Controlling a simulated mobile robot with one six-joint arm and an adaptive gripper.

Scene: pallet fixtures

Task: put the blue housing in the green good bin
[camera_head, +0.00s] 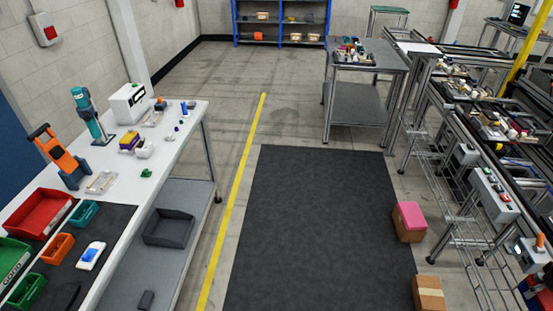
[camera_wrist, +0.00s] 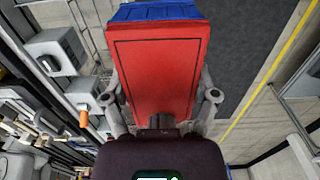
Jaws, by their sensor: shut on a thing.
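In the wrist view, my gripper (camera_wrist: 161,98) is shut on a boxy part with a flat red face and a blue end (camera_wrist: 153,12), one finger on each side. This part is the likely blue housing, though mostly its red face shows. The green good bin (camera_head: 14,262), with white lettering on its front, sits at the left edge of the white workbench in the head view, partly cut off.
A red bin (camera_head: 39,213) stands behind the green bin. Small teal (camera_head: 84,214), orange (camera_head: 57,248) and green (camera_head: 27,291) trays and a blue-and-white item (camera_head: 91,256) lie nearby. Cartons (camera_head: 409,221) stand on the right of the dark mat (camera_head: 310,220). The floor between is clear.

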